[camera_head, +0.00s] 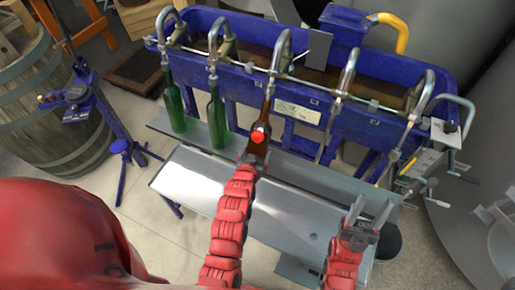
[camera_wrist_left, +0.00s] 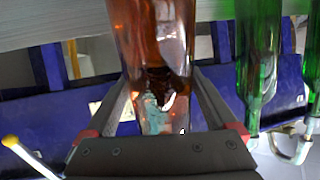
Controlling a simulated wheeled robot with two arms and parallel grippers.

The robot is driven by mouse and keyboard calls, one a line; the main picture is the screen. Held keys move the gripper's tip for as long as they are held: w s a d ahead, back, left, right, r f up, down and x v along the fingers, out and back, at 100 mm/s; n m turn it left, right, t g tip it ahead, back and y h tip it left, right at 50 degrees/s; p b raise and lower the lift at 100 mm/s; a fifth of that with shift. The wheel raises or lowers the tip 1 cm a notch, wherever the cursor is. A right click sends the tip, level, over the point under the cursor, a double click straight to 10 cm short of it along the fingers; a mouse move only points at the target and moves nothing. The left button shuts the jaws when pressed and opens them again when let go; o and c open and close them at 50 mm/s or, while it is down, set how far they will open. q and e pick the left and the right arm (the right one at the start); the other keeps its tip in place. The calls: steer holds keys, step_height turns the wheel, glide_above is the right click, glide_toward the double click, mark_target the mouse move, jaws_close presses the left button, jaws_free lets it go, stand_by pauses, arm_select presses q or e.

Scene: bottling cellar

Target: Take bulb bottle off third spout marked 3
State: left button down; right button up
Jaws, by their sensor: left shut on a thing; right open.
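The brown bottle (camera_head: 266,108) hangs upright under the third spout (camera_head: 283,45) from the left. I cannot tell whether the spout tip is inside its neck. My left gripper (camera_head: 258,145) is shut on this bottle; its wrist hides much of the body in the head view. In the left wrist view the brown glass (camera_wrist_left: 150,40) sits between both fingers. My right gripper (camera_head: 361,220) is open and empty, low on the right, apart from the bottle.
Two green bottles, one at the first spout (camera_head: 174,105) and one at the second (camera_head: 216,112), stand close to the left. The blue filler trough (camera_head: 370,125) lies behind. A metal shelf (camera_head: 190,180) runs below. The fourth and fifth spouts have no bottles.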

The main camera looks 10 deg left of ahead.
arm_select(q)
steer(key=shift+s+a+f+b, duration=0.4)
steer(key=shift+s+f+b, duration=1.65)
steer(key=shift+f, duration=2)
steer(key=shift+s+a+f+b, duration=0.35)
steer(key=shift+s+f+b, duration=1.65)
steer(key=shift+f, duration=2)
steer(key=a+v, duration=0.1)
steer(key=v, duration=0.5)
steer(key=shift+s+a+f+p, duration=0.2)
steer(key=shift+s+p, duration=0.15)
steer(key=shift+s, duration=0.05)
